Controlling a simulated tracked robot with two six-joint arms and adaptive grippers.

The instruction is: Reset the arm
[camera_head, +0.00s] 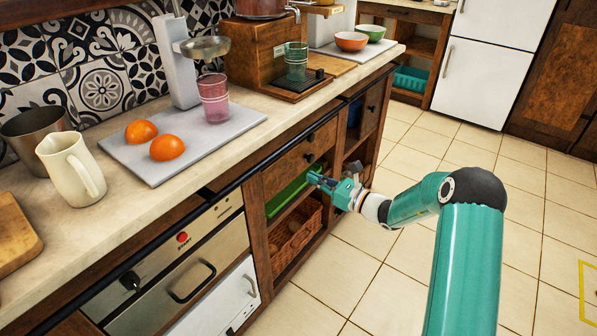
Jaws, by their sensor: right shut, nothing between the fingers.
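My right gripper (316,178) is at the end of the teal right arm, which comes in from the lower right. It is shut and holds nothing. Its fingertips point left at the open shelving under the counter, close in front of a green tray (290,192) on the upper shelf. I cannot tell whether they touch the tray. My left gripper is not in view.
A cream jug (72,168) stands at left. A wicker basket (294,236) sits on the lower shelf.

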